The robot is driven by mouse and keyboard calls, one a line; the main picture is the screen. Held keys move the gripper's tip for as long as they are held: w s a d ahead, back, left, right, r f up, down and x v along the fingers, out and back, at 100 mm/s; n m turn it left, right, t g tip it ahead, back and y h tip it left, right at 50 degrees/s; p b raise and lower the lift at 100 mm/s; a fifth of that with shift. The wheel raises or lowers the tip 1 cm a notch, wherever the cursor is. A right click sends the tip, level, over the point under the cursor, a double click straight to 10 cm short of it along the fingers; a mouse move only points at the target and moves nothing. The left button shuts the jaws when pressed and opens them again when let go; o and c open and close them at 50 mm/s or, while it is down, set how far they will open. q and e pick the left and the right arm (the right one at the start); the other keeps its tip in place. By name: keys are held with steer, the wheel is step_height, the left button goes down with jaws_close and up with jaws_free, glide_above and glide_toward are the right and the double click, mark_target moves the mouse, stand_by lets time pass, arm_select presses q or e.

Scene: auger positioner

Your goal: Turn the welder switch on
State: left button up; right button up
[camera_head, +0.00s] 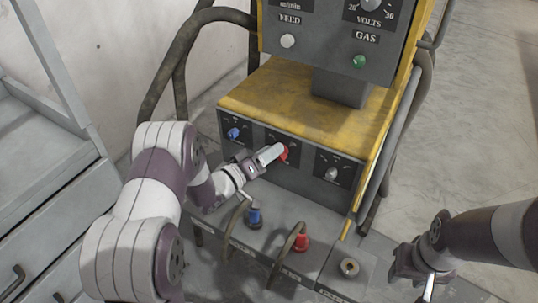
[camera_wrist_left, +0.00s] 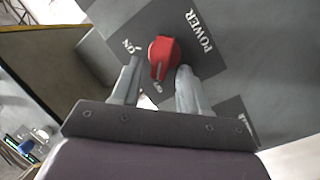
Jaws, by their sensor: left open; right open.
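The welder switch is a red knob (camera_head: 283,152) on the middle dark plate of the yellow and grey welder's lower front panel. In the left wrist view the red knob (camera_wrist_left: 163,57) sits on a plate marked POWER, with ON at its left and another small label by its lower end. My left gripper (camera_head: 270,155) is at the knob in the head view. In the left wrist view its open fingers (camera_wrist_left: 158,88) stand either side of the knob's lower part; contact cannot be told. My right gripper (camera_head: 422,272) is at lower right, away from the panel and empty.
A blue knob (camera_head: 234,133) and a grey knob (camera_head: 331,173) flank the red one. Below are a blue plug (camera_head: 254,217) and a red plug (camera_head: 301,241) with cables. A grey drawer cabinet (camera_head: 45,190) stands left. Floor at right is open.

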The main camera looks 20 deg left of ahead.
arm_select(q)
jaws_close()
steer(key=d+m+y+p, duration=0.1)
steer(key=m, duration=0.4)
steer(key=d+m+y+p, duration=0.1)
steer(key=m+y+p, duration=0.1)
steer(key=m, duration=0.2)
steer(key=m+g+y+p, duration=0.1)
steer(key=m+y+p, duration=0.1)
steer(key=m, duration=0.3)
steer(key=shift+s+d+r+m, duration=0.3)
steer(key=shift+s+d, duration=0.05)
steer(key=shift+d, duration=0.05)
stand_by(0.5)
stand_by(0.4)
jaws_free()
